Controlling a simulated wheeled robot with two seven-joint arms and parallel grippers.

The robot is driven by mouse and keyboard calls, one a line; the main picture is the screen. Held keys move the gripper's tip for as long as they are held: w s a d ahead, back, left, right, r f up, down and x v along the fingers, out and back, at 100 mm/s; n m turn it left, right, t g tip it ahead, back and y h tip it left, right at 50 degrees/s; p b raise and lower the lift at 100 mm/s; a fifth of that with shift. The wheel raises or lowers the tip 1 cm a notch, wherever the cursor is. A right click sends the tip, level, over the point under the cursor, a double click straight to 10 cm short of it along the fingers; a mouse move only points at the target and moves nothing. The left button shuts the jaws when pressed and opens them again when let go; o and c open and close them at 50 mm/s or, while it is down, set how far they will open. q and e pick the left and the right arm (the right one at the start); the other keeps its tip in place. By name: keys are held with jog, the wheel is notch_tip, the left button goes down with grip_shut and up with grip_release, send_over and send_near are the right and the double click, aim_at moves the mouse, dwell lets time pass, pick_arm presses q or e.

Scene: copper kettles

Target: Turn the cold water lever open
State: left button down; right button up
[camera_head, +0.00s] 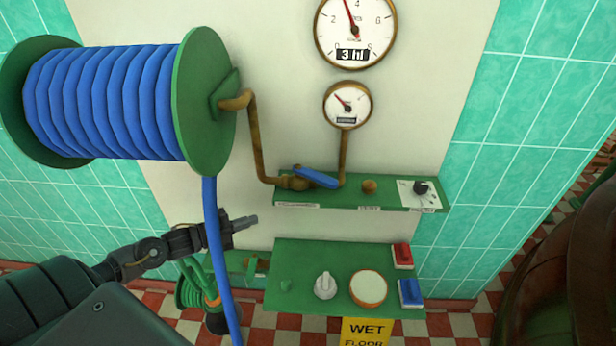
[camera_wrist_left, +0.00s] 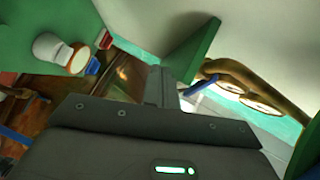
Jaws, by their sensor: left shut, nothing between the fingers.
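The blue lever (camera_head: 315,177) sits on the brown pipe (camera_head: 261,150) just above the upper green shelf (camera_head: 330,194). It slants slightly down to the right in the head view, nearly along the shelf. In the left wrist view the lever (camera_wrist_left: 201,84) shows as a small blue bar beside the pipe. My left gripper (camera_head: 250,221) is shut and empty. In the head view it appears below and left of the lever, lower than the shelf, and apart from the lever. In the left wrist view the dark gripper (camera_wrist_left: 165,88) partly hides the scene. My right gripper is not in view.
A green reel of blue hose (camera_head: 110,100) is at left; its hose hangs close to my left gripper. Two gauges (camera_head: 356,28) (camera_head: 347,104) are above the lever. A lower green shelf (camera_head: 300,262) carries knobs and red and blue blocks. A copper kettle (camera_head: 575,270) stands at right.

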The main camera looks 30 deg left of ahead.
pick_arm(q)
jog(key=s+d+r+m+g+h+p, duration=0.1)
jog(key=d+r+m+h, duration=0.25)
jog(key=r, duration=0.35)
jog(key=s+d+r+m+g+h, duration=0.1)
jog(key=d+r+m+g+h, duration=0.1)
jog(key=d+r+m, duration=0.35)
jog(key=n+p, duration=0.2)
jog(key=p, duration=0.2)
send_near(325, 185)
jog(key=d, duration=0.4)
jog(key=shift+w+d+f+p, duration=0.15)
jog(key=shift+w+p, duration=0.6)
jog(key=shift+w, duration=1.1)
jog(key=shift+d, duration=0.1)
